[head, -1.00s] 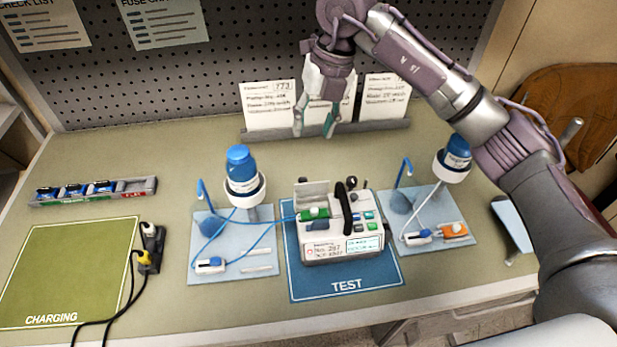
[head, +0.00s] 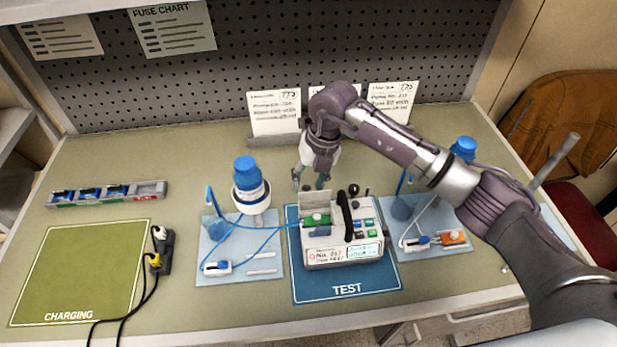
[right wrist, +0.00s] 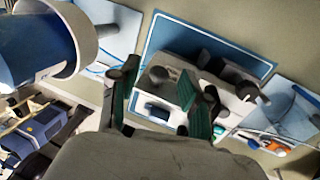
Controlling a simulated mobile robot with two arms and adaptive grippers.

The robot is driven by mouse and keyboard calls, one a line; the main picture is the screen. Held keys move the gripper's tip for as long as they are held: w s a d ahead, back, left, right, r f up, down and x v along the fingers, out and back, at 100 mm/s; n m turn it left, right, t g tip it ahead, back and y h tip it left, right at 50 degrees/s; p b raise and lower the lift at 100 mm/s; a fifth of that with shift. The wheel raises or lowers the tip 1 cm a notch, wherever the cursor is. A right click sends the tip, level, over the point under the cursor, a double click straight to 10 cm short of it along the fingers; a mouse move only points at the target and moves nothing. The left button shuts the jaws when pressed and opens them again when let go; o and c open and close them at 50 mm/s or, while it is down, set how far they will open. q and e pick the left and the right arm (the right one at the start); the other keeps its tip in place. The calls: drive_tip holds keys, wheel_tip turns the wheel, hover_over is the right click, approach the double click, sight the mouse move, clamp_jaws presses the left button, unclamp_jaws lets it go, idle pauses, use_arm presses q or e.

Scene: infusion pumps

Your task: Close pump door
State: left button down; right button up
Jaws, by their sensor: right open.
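The white pump (head: 345,257) stands on the blue TEST mat (head: 345,287). Its pale door panel (head: 314,199) stands upright at the pump's back left, open, behind a green part (head: 316,220) in the bay. A blue tube runs to the green part from the left. My right gripper (head: 311,183) is open and empty, pointing down just behind and above the door panel. In the right wrist view its green-padded fingers (right wrist: 163,95) are spread over the pump (right wrist: 245,93); whether they touch the door cannot be told. My left gripper is not in view.
A blue-capped bottle in a holder (head: 249,185) stands close left of the pump. Another blue-capped bottle (head: 463,149) is at right, partly behind my arm. Paper cards (head: 274,112) stand behind. The green CHARGING mat (head: 80,272) is clear, with black cables (head: 152,290) beside it.

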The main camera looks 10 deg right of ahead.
drive_tip(key=shift+f, duration=0.15)
drive_tip(key=shift+c, duration=0.6)
clamp_jaws()
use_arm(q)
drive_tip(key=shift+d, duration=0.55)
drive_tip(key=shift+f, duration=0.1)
